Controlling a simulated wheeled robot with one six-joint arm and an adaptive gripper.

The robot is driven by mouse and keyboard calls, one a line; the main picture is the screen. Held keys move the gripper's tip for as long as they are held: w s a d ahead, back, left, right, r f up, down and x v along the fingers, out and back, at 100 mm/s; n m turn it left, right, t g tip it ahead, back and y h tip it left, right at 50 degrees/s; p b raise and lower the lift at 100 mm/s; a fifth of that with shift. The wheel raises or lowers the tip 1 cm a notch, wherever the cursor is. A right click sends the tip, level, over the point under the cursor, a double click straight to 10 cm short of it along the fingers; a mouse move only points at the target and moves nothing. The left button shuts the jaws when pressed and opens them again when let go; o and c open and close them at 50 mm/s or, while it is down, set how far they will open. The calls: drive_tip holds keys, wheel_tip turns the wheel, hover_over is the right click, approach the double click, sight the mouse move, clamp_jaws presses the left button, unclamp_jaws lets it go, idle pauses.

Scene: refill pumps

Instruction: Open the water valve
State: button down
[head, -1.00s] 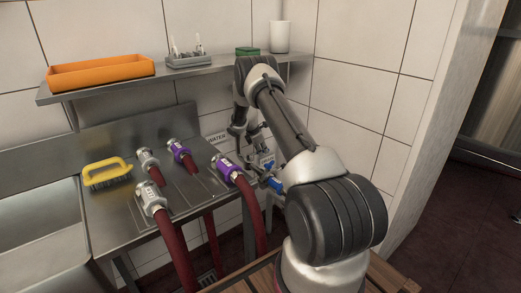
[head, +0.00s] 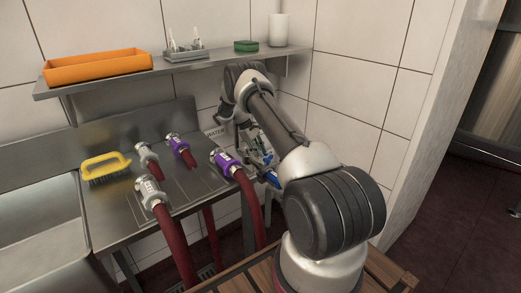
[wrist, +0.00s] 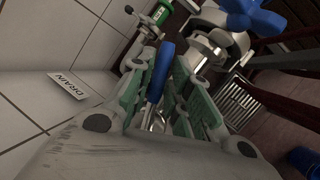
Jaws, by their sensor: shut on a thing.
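My gripper (wrist: 165,85) has a blue lever handle (wrist: 160,72) between its green-padded fingers in the wrist view and is shut on it. The metal body the lever belongs to is partly hidden by the fingers. A second blue handle (wrist: 254,18), with several lobes, sits on metal fittings at the upper right. In the head view my gripper (head: 260,157) is small and partly hidden behind my arm, low by the wall. A blue handle (head: 272,178) shows just below it. A WATER label (head: 215,132) is on the wall, left of my gripper. I cannot tell which valve the held lever belongs to.
A DRAIN label (wrist: 69,88) is on the tiles in the wrist view. Hoses with purple couplings (head: 226,162) and grey couplings (head: 150,192) lie on the steel counter, beside a yellow brush (head: 105,166). Above, a shelf (head: 120,80) holds an orange tray (head: 98,67) and a green sponge (head: 246,46).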

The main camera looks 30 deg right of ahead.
drive_tip(key=shift+s+a+m+g+y, duration=0.15)
drive_tip(key=shift+a+m+g+y, duration=0.15)
drive_tip(key=shift+a+m, duration=0.45)
drive_tip(key=shift+s+a+m+g+y, duration=0.15)
drive_tip(key=shift+a+m+g+y, duration=0.2)
drive_tip(key=shift+m, duration=0.8)
drive_tip(key=c, duration=1.3)
unclamp_jaws()
drive_tip(key=shift+a+r, duration=0.1)
drive_tip(key=v, duration=1.1)
drive_tip(key=shift+w+r, duration=0.15)
drive_tip(key=shift+r, duration=0.25)
